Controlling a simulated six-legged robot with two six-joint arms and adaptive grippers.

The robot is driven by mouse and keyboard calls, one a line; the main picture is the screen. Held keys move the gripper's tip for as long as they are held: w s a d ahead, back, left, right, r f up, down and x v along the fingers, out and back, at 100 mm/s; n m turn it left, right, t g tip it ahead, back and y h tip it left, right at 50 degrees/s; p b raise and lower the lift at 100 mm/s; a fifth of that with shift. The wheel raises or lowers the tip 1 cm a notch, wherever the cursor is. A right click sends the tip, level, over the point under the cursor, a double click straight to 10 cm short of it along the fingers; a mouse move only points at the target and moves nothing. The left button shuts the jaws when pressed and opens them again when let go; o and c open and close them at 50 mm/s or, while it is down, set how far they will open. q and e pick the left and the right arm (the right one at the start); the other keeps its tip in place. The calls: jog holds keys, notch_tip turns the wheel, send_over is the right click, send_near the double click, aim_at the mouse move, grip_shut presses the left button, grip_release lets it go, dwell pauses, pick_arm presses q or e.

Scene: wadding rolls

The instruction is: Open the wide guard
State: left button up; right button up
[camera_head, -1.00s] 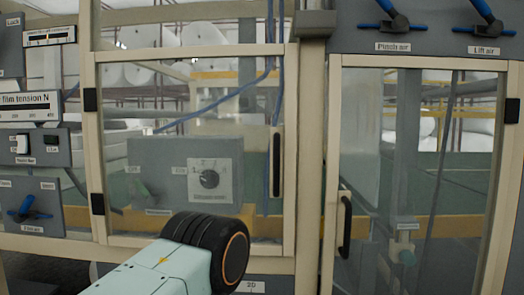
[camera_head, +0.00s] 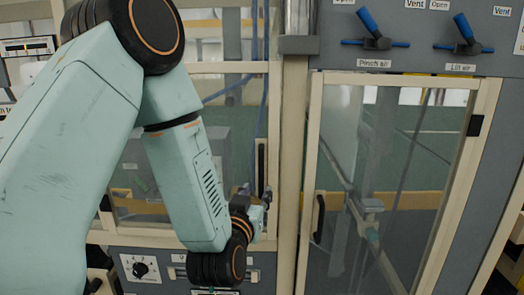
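The wide guard (camera_head: 222,68) is a cream-framed clear door left of the post, and it looks closed. My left arm covers much of its left and lower part. Its dark upright handle (camera_head: 261,158) is at its right edge. My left gripper (camera_head: 266,196) is at the lower part of this handle. It is small and partly hidden by my wrist, so I cannot tell whether its fingers are open, shut or touching the handle. My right gripper is out of view.
A second cream-framed guard (camera_head: 487,100) with a dark handle (camera_head: 318,215) stands closed to the right. Above it are blue-handled Pinch air (camera_head: 374,38) and Lift air (camera_head: 463,40) valves. A panel with a black knob (camera_head: 140,269) is below my forearm.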

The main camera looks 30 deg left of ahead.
aim_at(260, 170)
pick_arm(q)
jog(key=shift+y, duration=0.4)
jog(key=w+a, duration=0.1)
jog(key=w, duration=0.1)
jog(key=w+a+r+p, duration=0.1)
jog(key=w, duration=0.2)
jog(key=w+a+r, duration=0.1)
jog(key=w, duration=0.2)
jog(key=shift+a+r, duration=0.15)
jog(key=shift+a, duration=0.05)
jog(key=shift+s, duration=0.1)
jog(key=shift+c, duration=0.3)
jog(key=shift+s, duration=0.1)
jog(key=shift+c, duration=0.9)
grip_shut()
